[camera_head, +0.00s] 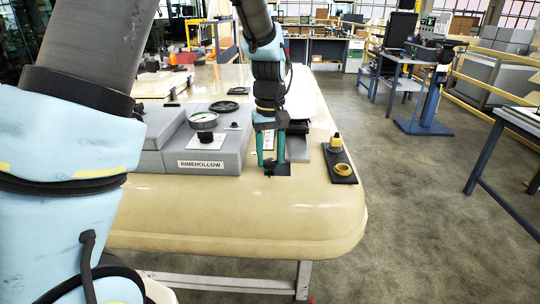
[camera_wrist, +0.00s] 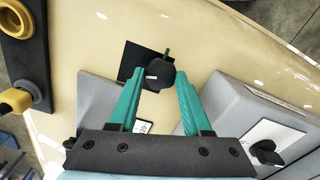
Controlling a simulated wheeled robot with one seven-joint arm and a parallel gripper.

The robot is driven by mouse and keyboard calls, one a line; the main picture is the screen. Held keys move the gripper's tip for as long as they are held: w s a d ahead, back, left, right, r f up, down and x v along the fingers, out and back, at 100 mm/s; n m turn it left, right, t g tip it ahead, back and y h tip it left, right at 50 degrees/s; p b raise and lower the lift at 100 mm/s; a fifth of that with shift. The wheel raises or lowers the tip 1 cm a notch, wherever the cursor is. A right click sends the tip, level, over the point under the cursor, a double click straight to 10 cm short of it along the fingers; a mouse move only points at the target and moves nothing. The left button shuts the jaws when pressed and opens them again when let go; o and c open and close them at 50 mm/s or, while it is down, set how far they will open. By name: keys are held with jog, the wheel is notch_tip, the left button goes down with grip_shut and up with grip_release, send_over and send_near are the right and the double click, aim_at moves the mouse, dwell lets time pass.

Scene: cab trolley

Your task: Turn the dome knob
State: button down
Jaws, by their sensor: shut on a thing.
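The dome knob (camera_wrist: 161,71) is a round black knob with a white mark, sitting by a black square plate (camera_wrist: 134,60) on the cream cab body in the wrist view. My gripper (camera_wrist: 159,80) has two teal fingers, one on each side of the knob, and is shut on it. In the head view my gripper (camera_head: 269,163) points down at the same plate (camera_head: 281,170), near the front edge of the cream body. The knob is small and mostly hidden by the fingers there.
A grey RIMEHOLLOW box (camera_head: 205,160) with a gauge and a black knob stands left of my gripper. A black plate (camera_head: 341,164) with a yellow-capped post and yellow ring lies to the right. The cream top (camera_head: 240,205) in front is bare.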

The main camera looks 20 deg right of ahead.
aim_at(270, 161)
jog(key=shift+c, duration=1.7)
grip_release()
notch_tip(270, 161, up, 11)
jog(key=b, duration=0.2)
jog(key=shift+f, duration=0.15)
